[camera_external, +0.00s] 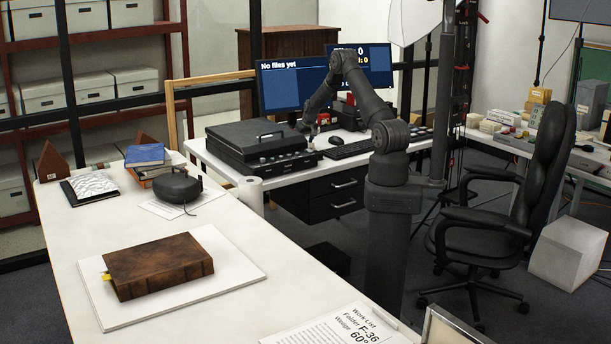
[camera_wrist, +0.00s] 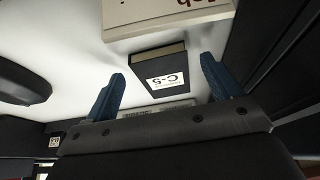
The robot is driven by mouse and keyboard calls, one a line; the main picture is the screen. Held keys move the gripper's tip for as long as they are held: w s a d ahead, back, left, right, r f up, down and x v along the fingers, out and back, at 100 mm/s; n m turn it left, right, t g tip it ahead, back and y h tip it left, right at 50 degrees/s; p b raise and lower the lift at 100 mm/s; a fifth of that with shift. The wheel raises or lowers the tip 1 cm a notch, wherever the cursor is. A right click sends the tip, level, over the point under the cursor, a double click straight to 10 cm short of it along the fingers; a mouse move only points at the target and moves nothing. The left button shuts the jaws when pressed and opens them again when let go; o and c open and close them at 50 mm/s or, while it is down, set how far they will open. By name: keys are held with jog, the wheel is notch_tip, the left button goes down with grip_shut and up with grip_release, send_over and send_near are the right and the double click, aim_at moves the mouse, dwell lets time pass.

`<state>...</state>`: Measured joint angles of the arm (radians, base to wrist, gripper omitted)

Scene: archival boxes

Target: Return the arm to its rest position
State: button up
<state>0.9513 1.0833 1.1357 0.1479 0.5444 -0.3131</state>
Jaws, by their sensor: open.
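My arm (camera_external: 388,165) stands bent between the white tables. Its upper link rises to an elbow and its forearm slopes down to the left, over the back table. My gripper (camera_wrist: 162,67) shows in the wrist view with two blue fingers spread apart. In the external view the gripper end is small and dark, beside the black flat device (camera_external: 258,143), and its fingers cannot be made out. A small black box with a white label reading C-5 (camera_wrist: 155,68) lies beyond and between the fingertips, with a visible gap to each finger.
Two monitors (camera_external: 290,85) and a keyboard (camera_external: 350,149) stand on the back table near my forearm. A brown book (camera_external: 158,266) lies on a white board on the front table. A black office chair (camera_external: 500,225) is at the right. A pale box (camera_wrist: 165,15) borders the wrist view's top.

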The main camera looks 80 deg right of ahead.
jog(key=v, duration=1)
jog(key=x, duration=1.1)
jog(key=shift+f, duration=0.2)
notch_tip(320, 180, up, 5)
jog(key=shift+w+d+f, duration=0.1)
jog(key=shift+f, duration=0.05)
jog(key=s+d+r, duration=0.1)
jog(key=s+r, duration=0.6)
jog(key=s, duration=0.5)
notch_tip(320, 180, up, 5)
jog(key=w, duration=0.1)
jog(key=w+a+n, duration=0.1)
jog(key=w+a, duration=0.6)
jog(key=w, duration=0.1)
jog(key=w+a+n+y, duration=0.1)
jog(key=w+a, duration=0.6)
jog(key=w, duration=0.1)
jog(key=w+a+n+t, duration=0.1)
jog(key=w+a+n, duration=0.1)
jog(key=w+a, duration=0.5)
jog(key=shift+w+a+f, duration=0.1)
jog(key=shift+w+f, duration=0.05)
jog(key=shift+w, duration=0.4)
jog(key=shift+w+a+f, duration=0.1)
jog(key=shift+w+f, duration=0.05)
jog(key=shift+w, duration=0.4)
jog(key=shift+o, duration=0.5)
